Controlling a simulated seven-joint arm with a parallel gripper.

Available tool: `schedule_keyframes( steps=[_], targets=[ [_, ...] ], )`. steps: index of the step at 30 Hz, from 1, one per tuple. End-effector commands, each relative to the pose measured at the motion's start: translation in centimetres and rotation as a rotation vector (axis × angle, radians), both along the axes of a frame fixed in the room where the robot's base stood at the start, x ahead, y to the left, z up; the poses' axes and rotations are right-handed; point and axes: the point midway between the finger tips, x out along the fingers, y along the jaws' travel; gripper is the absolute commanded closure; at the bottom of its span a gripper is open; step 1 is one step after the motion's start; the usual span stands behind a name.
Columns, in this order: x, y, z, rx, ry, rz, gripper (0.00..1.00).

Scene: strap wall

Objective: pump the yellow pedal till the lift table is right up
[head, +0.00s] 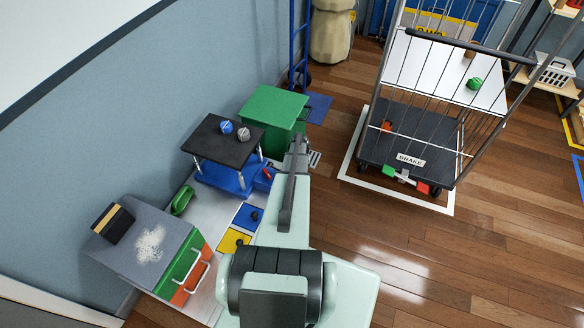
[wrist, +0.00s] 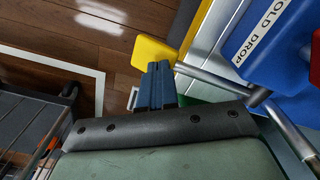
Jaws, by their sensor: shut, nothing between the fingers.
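The lift table has a black top (head: 222,138) raised on silver legs above a blue base (head: 226,178). Two small balls, one blue (head: 226,127) and one grey (head: 243,134), rest on the top. In the wrist view the blue base (wrist: 262,45) carries a label partly reading "OLD DROP". The yellow pedal (wrist: 152,52) sits at the end of a metal bar there. My gripper (wrist: 158,68) is shut and empty, its tips right at the pedal's lower edge; I cannot tell if they touch. In the head view my arm hides the pedal.
A green bin (head: 275,108) stands behind the lift table. A grey cabinet (head: 145,250) with green and orange drawers is in front. Blue (head: 248,216) and yellow (head: 234,242) pads lie between. A wire cart (head: 400,135) stands right on a white-outlined patch. Wood floor between is clear.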

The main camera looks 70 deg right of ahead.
Motion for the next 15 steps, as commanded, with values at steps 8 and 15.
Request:
schedule_keyframes(
  steps=[8,15],
  targets=[
    [-0.1,0.1,2.3,0.001,0.000,0.000,1.00],
    [-0.1,0.1,4.2,0.001,0.000,0.000,1.00]
  ],
)
